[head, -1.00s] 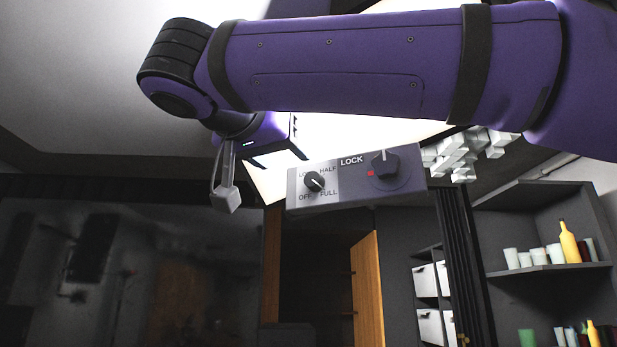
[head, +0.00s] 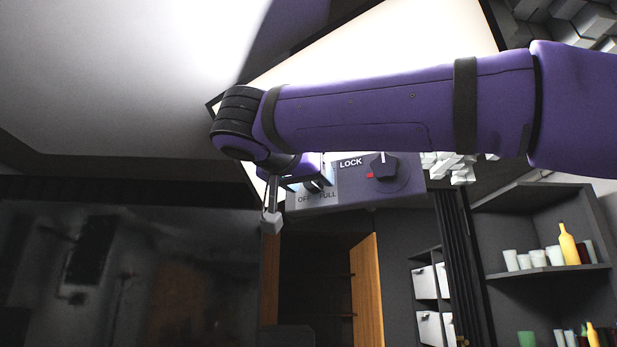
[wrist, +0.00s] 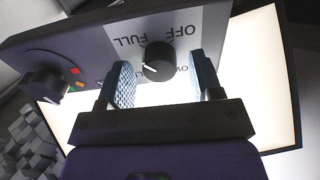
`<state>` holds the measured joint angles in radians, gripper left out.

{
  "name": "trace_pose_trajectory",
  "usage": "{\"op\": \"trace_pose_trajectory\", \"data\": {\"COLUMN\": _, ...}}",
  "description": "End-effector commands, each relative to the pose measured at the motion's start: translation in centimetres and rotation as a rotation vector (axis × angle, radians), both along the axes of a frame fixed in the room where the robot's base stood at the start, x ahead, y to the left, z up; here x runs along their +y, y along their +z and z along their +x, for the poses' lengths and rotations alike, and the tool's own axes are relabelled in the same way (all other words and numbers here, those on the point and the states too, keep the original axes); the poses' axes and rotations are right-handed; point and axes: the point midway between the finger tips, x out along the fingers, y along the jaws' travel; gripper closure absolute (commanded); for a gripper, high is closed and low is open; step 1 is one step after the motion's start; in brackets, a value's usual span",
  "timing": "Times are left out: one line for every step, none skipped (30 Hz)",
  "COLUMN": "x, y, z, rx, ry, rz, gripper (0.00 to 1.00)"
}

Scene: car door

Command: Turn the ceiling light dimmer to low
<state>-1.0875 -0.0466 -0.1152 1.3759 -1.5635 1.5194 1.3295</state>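The dimmer knob (wrist: 158,61) is small, round and black, on a light grey plate of the overhead panel (head: 350,194). In the wrist view OFF and FULL read upside down, and LOW is partly hidden.
A larger LOCK knob (head: 383,167) with a red mark sits on the same panel, right of the dimmer. A bright ceiling light panel (head: 420,35) lies behind my arm. Shelves (head: 545,272) with cups and bottles stand at the right.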

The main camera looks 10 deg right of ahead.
Motion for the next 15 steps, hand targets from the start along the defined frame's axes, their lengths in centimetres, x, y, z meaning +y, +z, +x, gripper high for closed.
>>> {"op": "trace_pose_trajectory", "data": {"x": 0.01, "y": 0.00, "z": 0.00, "rx": 0.000, "ry": 0.000, "rz": 0.000, "gripper": 0.50}}
{"op": "trace_pose_trajectory", "data": {"x": 0.01, "y": 0.00, "z": 0.00, "rx": 0.000, "ry": 0.000, "rz": 0.000, "gripper": 0.57}}
{"op": "trace_pose_trajectory", "data": {"x": 0.02, "y": 0.00, "z": -0.01, "rx": 0.000, "ry": 0.000, "rz": 0.000, "gripper": 0.66}}
{"op": "trace_pose_trajectory", "data": {"x": 0.02, "y": 0.00, "z": -0.01, "rx": 0.000, "ry": 0.000, "rz": 0.000, "gripper": 0.73}}
{"op": "trace_pose_trajectory", "data": {"x": 0.02, "y": 0.00, "z": -0.01, "rx": 0.000, "ry": 0.000, "rz": 0.000, "gripper": 0.80}}
{"op": "trace_pose_trajectory", "data": {"x": 0.02, "y": 0.00, "z": -0.01, "rx": 0.000, "ry": 0.000, "rz": 0.000, "gripper": 0.89}}
{"op": "trace_pose_trajectory", "data": {"x": 0.02, "y": 0.00, "z": -0.01, "rx": 0.000, "ry": 0.000, "rz": 0.000, "gripper": 0.90}}
{"op": "trace_pose_trajectory", "data": {"x": 0.02, "y": 0.00, "z": -0.01, "rx": 0.000, "ry": 0.000, "rz": 0.000, "gripper": 0.90}}
{"op": "trace_pose_trajectory", "data": {"x": 0.02, "y": 0.00, "z": -0.01, "rx": 0.001, "ry": 0.000, "rz": -0.001, "gripper": 0.90}}
{"op": "trace_pose_trajectory", "data": {"x": 0.02, "y": 0.00, "z": -0.02, "rx": 0.001, "ry": 0.000, "rz": -0.001, "gripper": 0.90}}
{"op": "trace_pose_trajectory", "data": {"x": 0.02, "y": 0.00, "z": -0.02, "rx": 0.002, "ry": 0.000, "rz": -0.003, "gripper": 0.90}}
{"op": "trace_pose_trajectory", "data": {"x": 0.02, "y": 0.00, "z": -0.02, "rx": 0.003, "ry": 0.000, "rz": -0.005, "gripper": 0.90}}
{"op": "trace_pose_trajectory", "data": {"x": 0.02, "y": -0.01, "z": -0.02, "rx": 0.005, "ry": 0.000, "rz": -0.009, "gripper": 0.90}}
{"op": "trace_pose_trajectory", "data": {"x": 0.03, "y": -0.01, "z": -0.02, "rx": 0.008, "ry": 0.000, "rz": -0.013, "gripper": 0.90}}
{"op": "trace_pose_trajectory", "data": {"x": 0.04, "y": -0.01, "z": -0.02, "rx": 0.013, "ry": 0.000, "rz": -0.021, "gripper": 0.90}}
